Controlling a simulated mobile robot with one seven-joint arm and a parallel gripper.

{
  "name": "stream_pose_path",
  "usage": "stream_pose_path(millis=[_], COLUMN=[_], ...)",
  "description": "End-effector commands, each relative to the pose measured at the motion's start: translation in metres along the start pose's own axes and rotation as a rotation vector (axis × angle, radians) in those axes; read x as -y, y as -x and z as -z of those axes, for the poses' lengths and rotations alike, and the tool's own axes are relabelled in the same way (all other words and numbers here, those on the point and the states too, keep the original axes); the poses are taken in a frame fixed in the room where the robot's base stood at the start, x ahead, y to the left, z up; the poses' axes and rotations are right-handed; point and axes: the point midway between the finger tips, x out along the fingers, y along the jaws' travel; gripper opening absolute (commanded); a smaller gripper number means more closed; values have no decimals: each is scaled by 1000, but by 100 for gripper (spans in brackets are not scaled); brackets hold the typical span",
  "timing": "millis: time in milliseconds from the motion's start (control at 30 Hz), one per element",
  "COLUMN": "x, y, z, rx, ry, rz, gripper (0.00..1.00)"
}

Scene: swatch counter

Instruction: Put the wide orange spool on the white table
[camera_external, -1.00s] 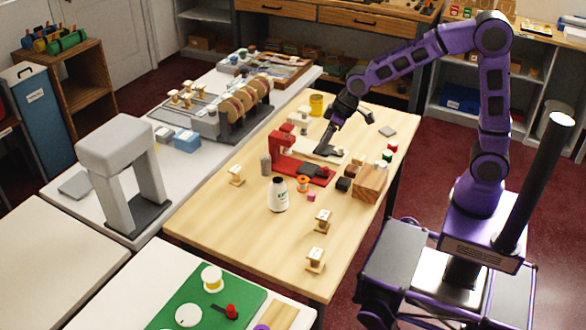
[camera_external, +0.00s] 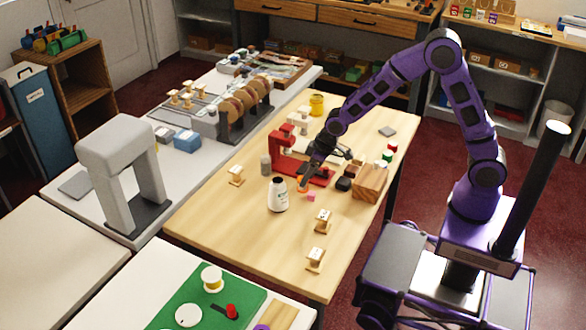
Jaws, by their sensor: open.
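The orange spool (camera_external: 300,187) stands on the wooden table, partly hidden behind my gripper (camera_external: 306,180). My gripper points down right at the spool, with its fingers open. I cannot tell whether the fingers are around the spool or touching it. A white table (camera_external: 115,291) with a green mat (camera_external: 247,298) on it is at the front left. Another pale, bare table (camera_external: 50,250) stands to its left.
A white bottle (camera_external: 278,197) stands close to the left of my gripper, and a red sewing machine (camera_external: 283,155) is just behind. Dark blocks (camera_external: 344,183) and a wooden block (camera_external: 370,181) are to the right. Thread spools (camera_external: 323,220) stand toward the front.

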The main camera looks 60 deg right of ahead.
Motion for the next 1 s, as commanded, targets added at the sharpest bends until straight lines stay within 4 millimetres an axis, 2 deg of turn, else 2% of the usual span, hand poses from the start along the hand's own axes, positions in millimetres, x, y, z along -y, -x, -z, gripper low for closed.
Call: stream_pose_path(millis=[33, 200, 467, 767, 800, 1000], x=[0, 0, 0, 0, 0, 0], y=[-10, -27, -28, -28, -28, -28], z=[-3, -2, -1, -1, -1, -1], rx=[2, 0, -1, -1, -1, -1], ry=[0, 0, 0, 0, 0, 0], rz=[0, 0, 0, 0, 0, 0], gripper=[57, 57, 57, 3, 0, 0])
